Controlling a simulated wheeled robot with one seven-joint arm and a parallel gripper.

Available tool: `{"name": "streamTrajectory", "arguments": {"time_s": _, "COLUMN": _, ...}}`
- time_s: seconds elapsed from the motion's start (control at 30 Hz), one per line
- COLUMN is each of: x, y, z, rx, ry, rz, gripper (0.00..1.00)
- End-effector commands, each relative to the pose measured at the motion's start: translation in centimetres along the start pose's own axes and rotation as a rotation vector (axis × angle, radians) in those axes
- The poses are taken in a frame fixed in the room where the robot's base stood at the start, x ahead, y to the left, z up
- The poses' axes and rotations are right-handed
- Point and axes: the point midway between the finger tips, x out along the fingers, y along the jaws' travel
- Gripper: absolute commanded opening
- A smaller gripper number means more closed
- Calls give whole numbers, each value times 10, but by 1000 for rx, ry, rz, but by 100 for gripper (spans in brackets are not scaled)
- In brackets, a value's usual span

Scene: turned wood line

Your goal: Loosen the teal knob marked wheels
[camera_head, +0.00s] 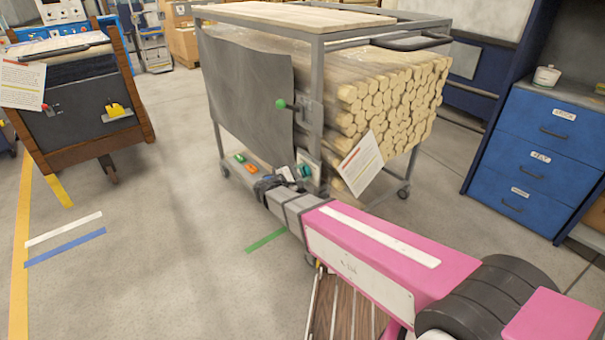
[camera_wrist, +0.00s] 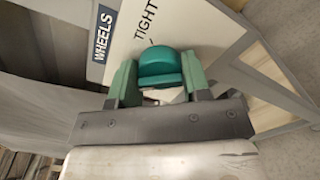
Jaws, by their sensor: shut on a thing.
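The teal knob (camera_wrist: 160,68) sits on a pale plate (camera_wrist: 188,32) with the word TIGHT, beside a dark label reading WHEELS (camera_wrist: 103,35). In the wrist view the two green fingers of my gripper (camera_wrist: 158,82) stand on either side of the knob, shut on it. In the head view the teal knob (camera_head: 306,171) shows low on the near corner of the cart, with my gripper (camera_head: 287,178) at it.
The wheeled cart (camera_head: 317,75) holds a stack of round wood rods (camera_head: 395,95). A green-knobbed lever (camera_head: 281,104) is above my gripper, and a paper sheet (camera_head: 359,165) hangs to the right. Blue drawers (camera_head: 540,160) stand at right. The floor at left is open.

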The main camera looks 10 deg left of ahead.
Motion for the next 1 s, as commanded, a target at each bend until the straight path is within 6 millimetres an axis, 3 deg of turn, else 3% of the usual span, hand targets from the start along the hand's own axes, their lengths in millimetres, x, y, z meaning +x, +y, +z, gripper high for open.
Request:
{"name": "streamTrajectory", "arguments": {"time_s": 0.33, "x": 0, "y": 0, "z": -1, "rx": -128, "ry": 2, "rz": -2, "gripper": 20}}
{"name": "streamTrajectory", "arguments": {"time_s": 0.87, "x": 0, "y": -1, "z": -1, "rx": -148, "ry": 2, "rz": -2, "gripper": 20}}
{"name": "streamTrajectory", "arguments": {"time_s": 0.9, "x": 0, "y": -1, "z": -1, "rx": -148, "ry": 2, "rz": -2, "gripper": 57}}
{"name": "streamTrajectory", "arguments": {"time_s": 0.93, "x": 0, "y": -1, "z": -1, "rx": -148, "ry": 2, "rz": -2, "gripper": 66}}
{"name": "streamTrajectory", "arguments": {"time_s": 1.0, "x": 0, "y": 0, "z": -1, "rx": -147, "ry": 2, "rz": -2, "gripper": 69}}
